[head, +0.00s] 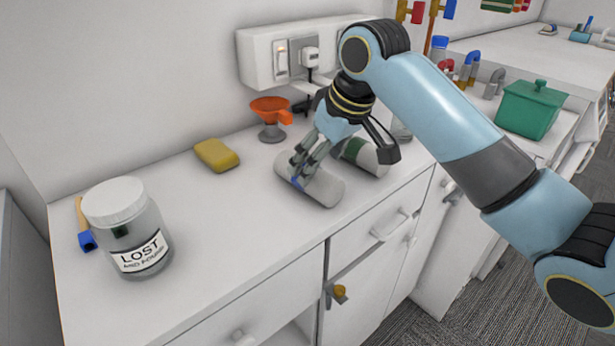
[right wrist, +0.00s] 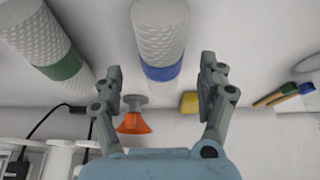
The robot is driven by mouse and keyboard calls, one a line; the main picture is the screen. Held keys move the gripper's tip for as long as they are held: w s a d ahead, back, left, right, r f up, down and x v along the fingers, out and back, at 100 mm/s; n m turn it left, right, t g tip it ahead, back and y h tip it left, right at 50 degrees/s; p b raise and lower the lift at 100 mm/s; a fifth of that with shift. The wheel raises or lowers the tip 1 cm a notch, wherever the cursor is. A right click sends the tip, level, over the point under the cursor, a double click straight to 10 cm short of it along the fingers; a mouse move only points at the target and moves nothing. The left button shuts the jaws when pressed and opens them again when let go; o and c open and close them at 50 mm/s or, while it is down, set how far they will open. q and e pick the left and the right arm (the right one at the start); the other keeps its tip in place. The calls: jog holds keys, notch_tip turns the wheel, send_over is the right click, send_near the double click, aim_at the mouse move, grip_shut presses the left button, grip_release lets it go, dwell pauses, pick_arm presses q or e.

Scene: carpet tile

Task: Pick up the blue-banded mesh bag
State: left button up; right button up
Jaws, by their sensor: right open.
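The blue-banded mesh bag (head: 325,189) is a pale roll lying on the white counter. In the right wrist view the bag (right wrist: 160,32) has a textured white body and a blue band at its near end. My right gripper (head: 302,170) is low over the banded end and partly hides it. In the right wrist view my gripper (right wrist: 161,74) is open, one finger on each side of the blue band, with gaps between fingers and bag. A similar green-banded bag (head: 366,157) lies beside it, also in the right wrist view (right wrist: 46,40). My left gripper is not in view.
An orange funnel (head: 270,110) stands by the wall behind the bags. A yellow sponge (head: 216,154) lies to the left. A "LOST" jar (head: 130,228) and a blue-ended brush (head: 86,238) are at the far left.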

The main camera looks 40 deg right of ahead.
jog(key=x, duration=0.5)
jog(key=shift+s+f, duration=0.1)
jog(key=c, duration=1.2)
jog(key=shift+c, duration=0.2)
